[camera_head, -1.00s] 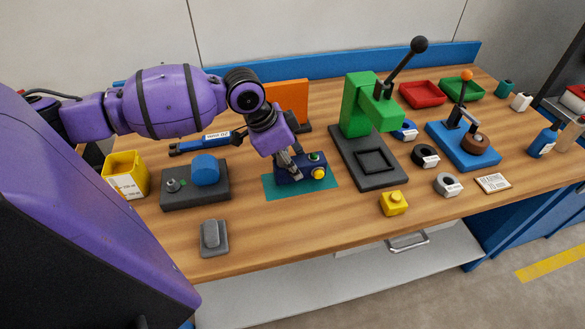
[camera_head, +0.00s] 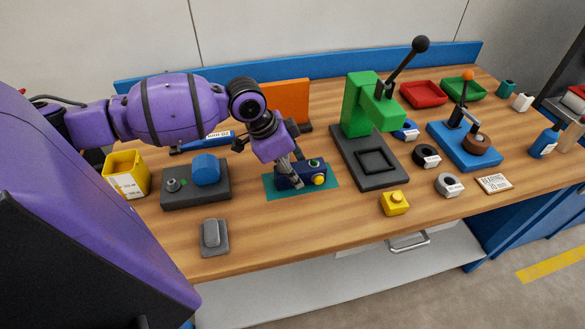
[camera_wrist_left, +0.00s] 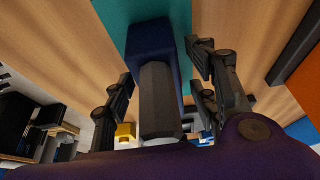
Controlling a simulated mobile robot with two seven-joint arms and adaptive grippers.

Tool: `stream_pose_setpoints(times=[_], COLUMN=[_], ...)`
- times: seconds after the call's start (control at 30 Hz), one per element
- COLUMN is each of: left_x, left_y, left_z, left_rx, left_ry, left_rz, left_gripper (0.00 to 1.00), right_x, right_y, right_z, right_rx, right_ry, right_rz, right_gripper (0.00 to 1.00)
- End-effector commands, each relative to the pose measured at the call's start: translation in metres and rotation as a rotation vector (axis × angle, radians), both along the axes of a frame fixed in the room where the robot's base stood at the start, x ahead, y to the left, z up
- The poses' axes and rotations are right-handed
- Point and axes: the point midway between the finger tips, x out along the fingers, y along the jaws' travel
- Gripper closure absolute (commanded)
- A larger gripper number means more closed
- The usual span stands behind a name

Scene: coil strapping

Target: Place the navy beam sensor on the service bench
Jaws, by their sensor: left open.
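The navy beam sensor (camera_head: 309,173), with a yellow round part and a green part, rests on the teal mat (camera_head: 330,184) on the wooden service bench (camera_head: 262,219). My left gripper (camera_head: 296,184) points down at the sensor's left part and hides some of it. In the left wrist view, the navy body (camera_wrist_left: 151,36) lies between the two dark fingers of my left gripper (camera_wrist_left: 162,75). The fingers are open, with a gap visible on each side. My right gripper is not in view.
A grey box with a blue dome (camera_head: 206,170) and a yellow bin (camera_head: 126,173) stand left. An orange panel (camera_head: 288,103) stands behind my gripper. A green press (camera_head: 358,110) is to the right. A yellow block (camera_head: 395,203) sits in front. The bench's front middle is clear.

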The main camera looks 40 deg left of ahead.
Motion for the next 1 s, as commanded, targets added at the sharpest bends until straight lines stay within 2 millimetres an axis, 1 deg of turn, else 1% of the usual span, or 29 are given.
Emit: stream_pose_setpoints(times=[0.17,0.4,0.5,0.6,0.73,1.0], left_x=[-0.005,-0.021,-0.027,-0.031,-0.034,-0.035], left_y=[0.006,0.02,0.024,0.027,0.029,0.03], left_z=[0.022,0.072,0.089,0.102,0.112,0.112], left_rx=[0.004,0.005,0.003,0.001,0.001,-0.001], left_ry=[-0.003,-0.004,-0.004,-0.003,-0.002,0.001], left_rz=[0.001,0.001,0.001,0.001,0.0,0.0], left_gripper=[0.47,0.47,0.47,0.47,0.47,0.47], right_x=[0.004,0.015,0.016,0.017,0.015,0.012], right_y=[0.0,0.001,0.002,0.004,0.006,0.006], right_z=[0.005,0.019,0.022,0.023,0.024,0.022], right_rx=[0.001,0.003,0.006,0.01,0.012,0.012], right_ry=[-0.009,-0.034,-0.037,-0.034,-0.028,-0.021], right_rz=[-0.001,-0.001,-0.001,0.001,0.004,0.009], right_gripper=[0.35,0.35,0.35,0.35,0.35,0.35])
